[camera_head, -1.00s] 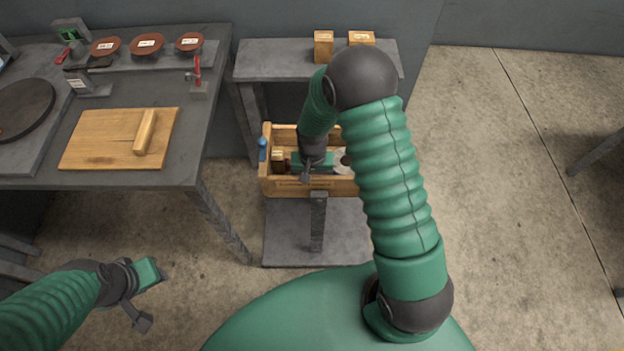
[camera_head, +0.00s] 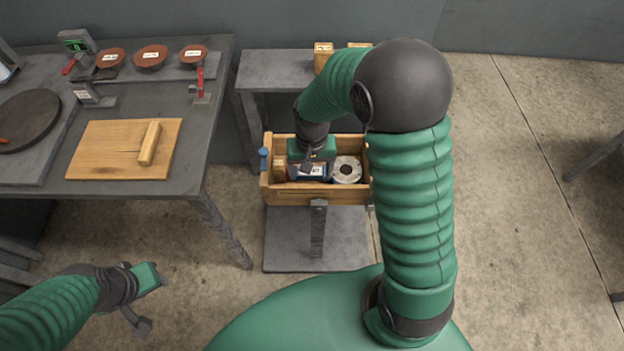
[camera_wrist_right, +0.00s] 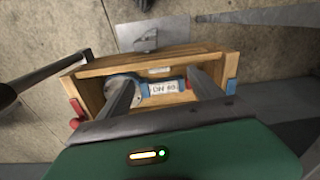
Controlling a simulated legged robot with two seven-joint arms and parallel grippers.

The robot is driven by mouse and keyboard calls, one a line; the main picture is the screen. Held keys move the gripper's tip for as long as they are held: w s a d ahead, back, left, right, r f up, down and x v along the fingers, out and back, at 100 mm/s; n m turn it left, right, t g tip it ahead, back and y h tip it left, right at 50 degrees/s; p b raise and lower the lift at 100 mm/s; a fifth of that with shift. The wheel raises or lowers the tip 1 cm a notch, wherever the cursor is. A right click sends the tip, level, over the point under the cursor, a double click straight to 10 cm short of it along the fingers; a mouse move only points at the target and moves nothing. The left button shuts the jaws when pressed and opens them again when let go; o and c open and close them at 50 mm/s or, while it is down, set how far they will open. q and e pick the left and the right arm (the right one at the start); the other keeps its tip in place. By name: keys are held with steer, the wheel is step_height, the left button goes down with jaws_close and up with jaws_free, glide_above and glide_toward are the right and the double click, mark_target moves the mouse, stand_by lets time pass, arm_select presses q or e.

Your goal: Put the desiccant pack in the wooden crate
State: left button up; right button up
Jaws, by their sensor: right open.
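The wooden crate (camera_head: 318,198) stands on a grey stand in the middle of the head view; it also shows in the right wrist view (camera_wrist_right: 190,52). A dark blue item with a white label (camera_head: 312,171) lies inside it. In the wrist view its label (camera_wrist_right: 163,88) seems to read "DH 40"; I cannot tell if this is the desiccant pack. My right gripper (camera_head: 308,163) is over the crate, its fingers open either side of the labelled item in the wrist view; contact is unclear. My left gripper (camera_head: 148,300) hangs at lower left, away from everything; its jaw opening is unclear.
A round grey metal part (camera_head: 346,170) and a small wooden block (camera_head: 279,168) are also in the crate. A blue-topped clamp (camera_head: 263,153) sits on its left edge. A workbench (camera_head: 190,165) stands left. A shelf (camera_head: 275,70) with small boxes (camera_head: 322,57) is behind.

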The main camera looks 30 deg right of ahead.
steer(key=s+a+r+n+t, duration=0.2)
steer(key=s+a+r+n, duration=0.2)
steer(key=s, duration=0.5)
steer(key=shift+a+r+n, duration=0.4)
steer(key=shift+a+n, duration=0.05)
steer(key=shift+n, duration=0.15)
